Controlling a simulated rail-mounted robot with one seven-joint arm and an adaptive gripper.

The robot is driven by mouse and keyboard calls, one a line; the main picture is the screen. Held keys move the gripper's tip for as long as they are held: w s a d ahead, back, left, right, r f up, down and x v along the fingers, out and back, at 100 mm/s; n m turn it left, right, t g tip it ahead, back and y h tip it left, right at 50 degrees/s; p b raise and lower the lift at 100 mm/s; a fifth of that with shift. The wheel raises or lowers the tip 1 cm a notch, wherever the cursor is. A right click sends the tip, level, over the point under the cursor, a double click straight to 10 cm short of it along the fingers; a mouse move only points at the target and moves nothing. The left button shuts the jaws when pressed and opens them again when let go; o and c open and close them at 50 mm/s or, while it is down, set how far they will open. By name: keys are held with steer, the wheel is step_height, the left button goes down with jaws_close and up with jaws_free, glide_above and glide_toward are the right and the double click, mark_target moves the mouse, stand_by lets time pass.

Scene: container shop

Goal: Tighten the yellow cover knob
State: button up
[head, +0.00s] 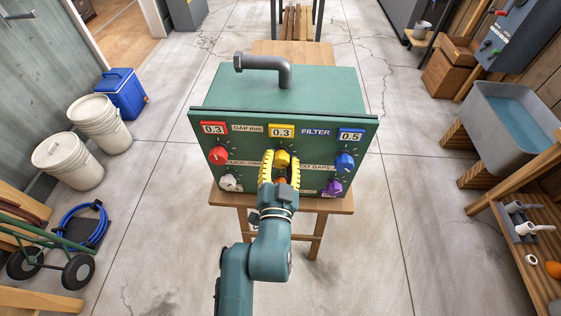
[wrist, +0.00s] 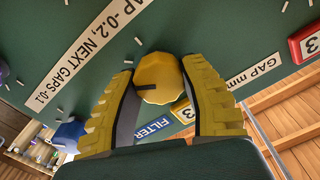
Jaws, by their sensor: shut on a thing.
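The yellow cover knob (head: 282,159) is on the front of a green box, below a yellow display reading 0.3 (head: 281,131). My gripper (head: 281,166) is in front of the panel with its yellow ribbed fingers around the knob. In the wrist view the knob (wrist: 158,78) sits between the two fingers, near their tips, and my gripper (wrist: 158,85) is shut on it. A dark mark shows on the knob's face. The green box (head: 325,85) stands on a small wooden table (head: 338,204). My gripper hides part of the panel's lower label.
A red knob (head: 217,155) and a white knob (head: 231,182) are left of my gripper. A blue knob (head: 345,162) and a purple knob (head: 332,188) are to its right. A bent grey pipe (head: 270,62) tops the box. Floor around the table is clear.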

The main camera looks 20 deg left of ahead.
steer(key=shift+m, duration=1)
steer(key=shift+r, duration=0.1)
steer(key=o, duration=1.2)
steer(key=shift+w, duration=0.1)
steer(key=v, duration=1.2)
